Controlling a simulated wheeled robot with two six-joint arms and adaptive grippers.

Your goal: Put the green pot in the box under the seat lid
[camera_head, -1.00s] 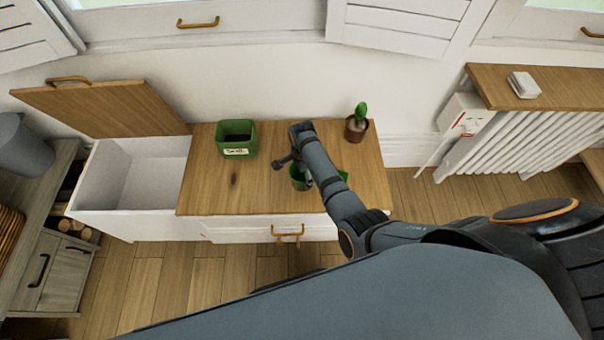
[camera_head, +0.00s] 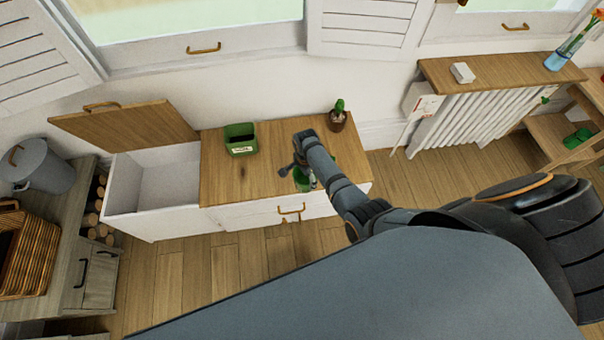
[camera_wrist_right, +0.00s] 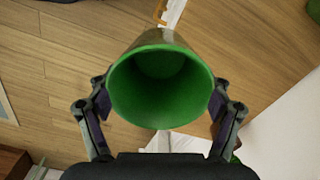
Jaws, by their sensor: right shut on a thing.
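The green pot (camera_wrist_right: 160,88) is held mouth toward the camera between the two fingers of my right gripper (camera_wrist_right: 161,100) in the right wrist view. In the head view, my right gripper (camera_head: 300,172) and part of the green pot (camera_head: 302,183) show near the front edge of the wooden bench top; the arm hides some of the pot. The seat lid (camera_head: 125,130) stands raised at the left of the bench. Under it the white box (camera_head: 168,183) is open, and its visible inside looks empty. My left gripper is not in view.
A green labelled planter (camera_head: 240,140) stands on the bench top (camera_head: 225,180) between the box and my gripper. A potted cactus (camera_head: 338,118) stands at its back right. A grey bin (camera_head: 42,167) and wicker basket (camera_head: 28,255) are left. A radiator (camera_head: 470,115) is right.

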